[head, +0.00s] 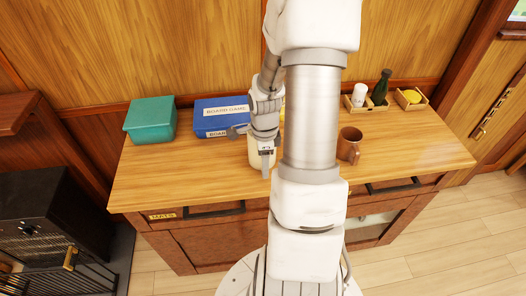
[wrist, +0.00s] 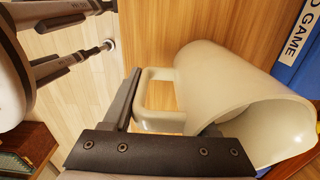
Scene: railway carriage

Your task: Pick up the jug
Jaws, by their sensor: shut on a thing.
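The jug (wrist: 222,82) is cream-white with a wide open mouth and a loop handle, and it fills the right of the wrist view. In the head view the jug (head: 254,156) is at the middle of the wooden counter, partly hidden behind my gripper (head: 266,150). In the wrist view my gripper (wrist: 160,112) has one dark finger on the outer side of the handle and the other partly hidden by the jug's wall. It is shut on the jug at its handle side. I cannot tell whether the jug's base touches the counter.
A blue board game box (head: 222,115) lies just behind the jug, with a teal box (head: 151,120) left of it. A brown mug (head: 349,146) stands to the right. Wooden holders with a white container (head: 359,95), a dark bottle (head: 380,88) and a yellow item (head: 412,96) are at the back right.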

